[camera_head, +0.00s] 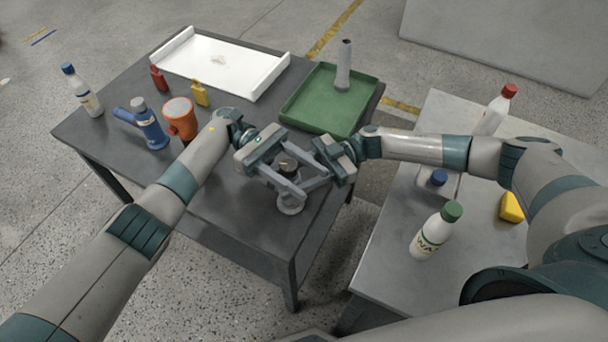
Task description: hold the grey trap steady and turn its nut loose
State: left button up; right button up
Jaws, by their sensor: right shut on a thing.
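The grey trap (291,207) stands upright near the front right corner of the dark table. A dark round nut (288,166) shows at its top, partly hidden by fingers. My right gripper (290,182) reaches in from the right and is shut on the trap below the nut. My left gripper (304,184) reaches in from the left with its fingers beside the trap. The fingers of both grippers cross and overlap here. I cannot tell whether the left one is open or touches the trap or its nut.
A green tray (302,112) with a grey upright tube (344,66) and a white shell (220,84) lie behind. A pale table at right holds a green-capped bottle (434,230) and a yellow block (511,207).

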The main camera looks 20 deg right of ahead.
pick_arm(q)
jog(key=shift+r, duration=0.15)
notch_tip(320, 180, up, 10)
dwell(0.7)
dwell(0.3)
pick_arm(e)
jog(key=o, duration=1.2)
jog(key=shift+w+d, duration=0.1)
jog(key=shift+d, duration=0.1)
jog(key=d, duration=0.4)
jog(key=w+d, duration=0.1)
jog(key=d, duration=0.2)
jog(key=w+d, duration=0.1)
jog(key=d, duration=0.3)
jog(key=shift+w+d, duration=0.1)
jog(key=shift+d, duration=0.2)
